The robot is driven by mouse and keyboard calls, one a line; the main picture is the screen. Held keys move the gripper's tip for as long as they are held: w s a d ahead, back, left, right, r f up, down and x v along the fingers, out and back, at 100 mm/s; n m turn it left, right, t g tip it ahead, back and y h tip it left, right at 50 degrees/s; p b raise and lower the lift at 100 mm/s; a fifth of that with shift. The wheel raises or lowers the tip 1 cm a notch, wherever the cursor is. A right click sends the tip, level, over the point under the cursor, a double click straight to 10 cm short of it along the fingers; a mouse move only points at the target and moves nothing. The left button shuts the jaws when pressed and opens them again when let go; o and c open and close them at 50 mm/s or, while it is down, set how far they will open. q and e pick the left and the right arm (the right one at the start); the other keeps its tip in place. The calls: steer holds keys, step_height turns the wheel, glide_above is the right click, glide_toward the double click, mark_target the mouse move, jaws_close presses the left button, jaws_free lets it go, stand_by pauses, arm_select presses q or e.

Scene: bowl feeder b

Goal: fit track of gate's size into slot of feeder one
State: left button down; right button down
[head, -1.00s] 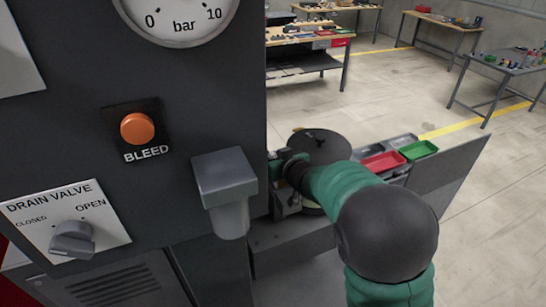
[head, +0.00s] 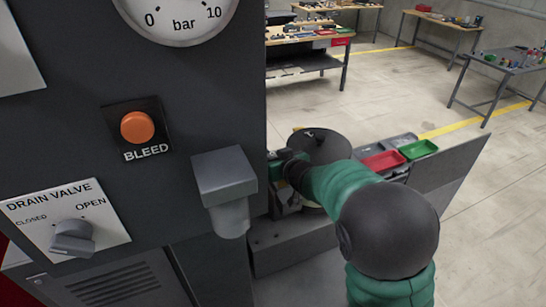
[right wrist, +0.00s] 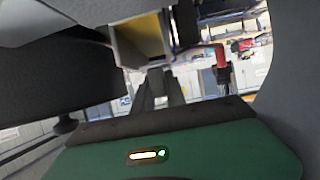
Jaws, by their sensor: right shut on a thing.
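My right gripper (right wrist: 158,92) shows in the right wrist view with its two grey fingers close together, shut on a small grey part (right wrist: 157,76). The part is mostly hidden, and I cannot tell its size or whether it is a track. Just beyond it is a grey box-like piece with a yellow inside (right wrist: 140,38). The right gripper's tips there are hidden by the panel and arm. The slot and gate cannot be made out. My left gripper is not in view.
A dark panel (head: 190,100) with an orange bleed button (head: 137,127), a drain valve knob (head: 72,238) and a grey protruding block (head: 224,178) fills the left. Red (head: 384,161) and green (head: 418,149) trays lie beyond my arm. Workbenches stand far back.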

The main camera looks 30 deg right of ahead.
steer(key=shift+f+b, duration=1)
steer(key=shift+f, duration=0.35)
steer(key=c, duration=1.3)
jaws_free()
steer(key=shift+r, duration=0.1)
steer(key=b+v, duration=0.1)
steer(key=v, duration=0.4)
steer(key=shift+s, duration=0.25)
steer(key=p+v, duration=0.1)
steer(key=v, duration=1)
steer(key=shift+s+a, duration=0.1)
steer(key=shift+s, duration=0.05)
